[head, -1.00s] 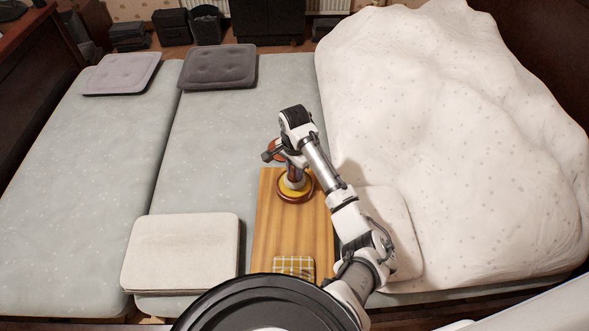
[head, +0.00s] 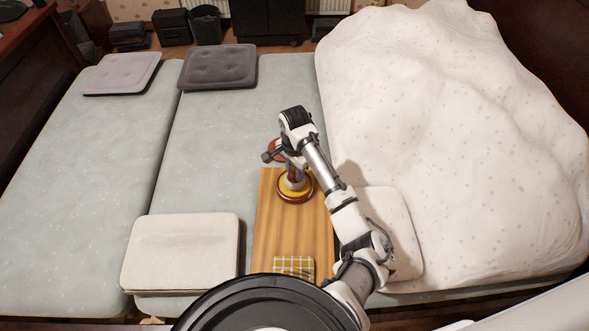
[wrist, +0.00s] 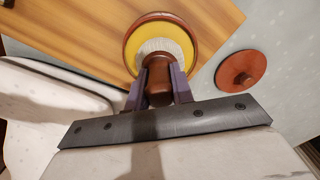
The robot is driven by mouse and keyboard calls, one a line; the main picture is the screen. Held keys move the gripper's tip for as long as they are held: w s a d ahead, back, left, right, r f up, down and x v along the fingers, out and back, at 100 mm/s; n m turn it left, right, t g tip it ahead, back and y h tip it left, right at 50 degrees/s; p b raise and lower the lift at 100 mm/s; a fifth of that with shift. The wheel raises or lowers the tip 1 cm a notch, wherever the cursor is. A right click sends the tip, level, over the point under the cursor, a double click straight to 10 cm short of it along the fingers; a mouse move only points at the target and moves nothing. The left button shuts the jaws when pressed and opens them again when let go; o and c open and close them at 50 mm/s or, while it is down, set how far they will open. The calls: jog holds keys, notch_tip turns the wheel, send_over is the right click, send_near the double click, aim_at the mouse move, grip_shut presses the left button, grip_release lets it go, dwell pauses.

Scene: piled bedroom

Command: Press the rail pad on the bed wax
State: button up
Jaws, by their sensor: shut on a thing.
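The bed wax (head: 298,194) is a yellow disc in a round brown-rimmed tin on a wooden board. In the wrist view the yellow wax (wrist: 181,41) shows around the pad. The rail pad (wrist: 157,47) has a pale bristly face and a dark brown wooden handle (wrist: 159,92). My gripper (head: 292,168) is over the tin, and its purple-grey fingers (wrist: 158,78) are shut on the handle. The pad's face is at the wax, within the rim; I cannot tell how firmly they touch.
The wooden board (head: 275,230) lies on the grey mattress, with a checked cloth (head: 294,266) at its near end. A reddish-brown knobbed lid (wrist: 241,70) lies beside it. A white cushion (head: 182,252) is left of the board. A bulky white duvet (head: 450,130) fills the right.

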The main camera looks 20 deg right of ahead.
jog(key=shift+f, duration=0.35)
jog(key=shift+f, duration=0.1)
dwell(2.1)
notch_tip(320, 180, up, 5)
jog(key=p, duration=0.5)
jog(key=shift+p, duration=0.4)
jog(key=shift+r+p, duration=0.4)
jog(key=shift+r, duration=0.65)
jog(key=shift+s, duration=0.1)
